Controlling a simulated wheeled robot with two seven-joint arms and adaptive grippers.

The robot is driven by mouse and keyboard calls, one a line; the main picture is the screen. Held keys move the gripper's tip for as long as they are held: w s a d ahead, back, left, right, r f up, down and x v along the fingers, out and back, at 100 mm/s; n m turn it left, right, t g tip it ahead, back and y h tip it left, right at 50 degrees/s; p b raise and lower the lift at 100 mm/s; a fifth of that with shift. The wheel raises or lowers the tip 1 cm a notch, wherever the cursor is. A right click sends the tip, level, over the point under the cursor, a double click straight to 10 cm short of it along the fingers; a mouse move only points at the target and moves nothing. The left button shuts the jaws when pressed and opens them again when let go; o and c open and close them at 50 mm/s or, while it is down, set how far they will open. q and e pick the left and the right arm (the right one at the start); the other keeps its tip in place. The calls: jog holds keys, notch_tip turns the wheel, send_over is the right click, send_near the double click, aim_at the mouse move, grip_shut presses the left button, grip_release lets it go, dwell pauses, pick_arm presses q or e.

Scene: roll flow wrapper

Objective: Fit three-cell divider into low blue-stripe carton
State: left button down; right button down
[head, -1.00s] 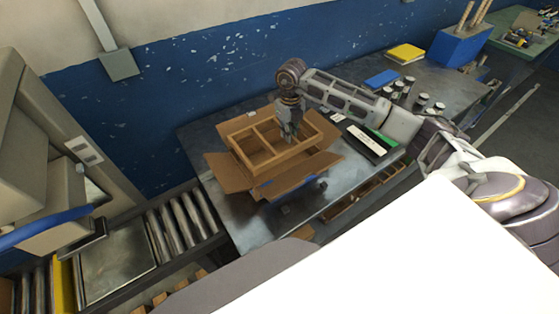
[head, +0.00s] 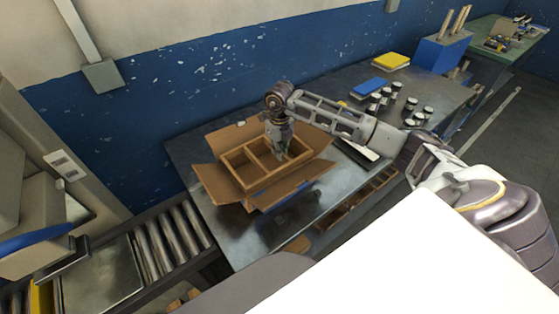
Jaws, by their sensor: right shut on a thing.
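The brown three-cell divider (head: 274,178) is an open rectangular frame with cross walls. It sits within the opening of the low cardboard carton (head: 214,184), level or nearly so. The carton's flaps are folded outward on the sides that show, and a small bit of blue shows low on its front. My right gripper (head: 284,154) points down at the right part of the divider and is shut on one of its walls. How deep the divider sits and the carton floor are hidden. My left gripper is not in view.
The carton stands on a dark metal table (head: 200,146). To the right are a white box (head: 358,150), several small jars (head: 412,106), a blue block (head: 368,87) and a yellow block (head: 391,61). A roller conveyor (head: 172,231) lies at the lower left.

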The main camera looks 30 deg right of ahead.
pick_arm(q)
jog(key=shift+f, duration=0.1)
pick_arm(e)
jog(key=shift+f, duration=0.1)
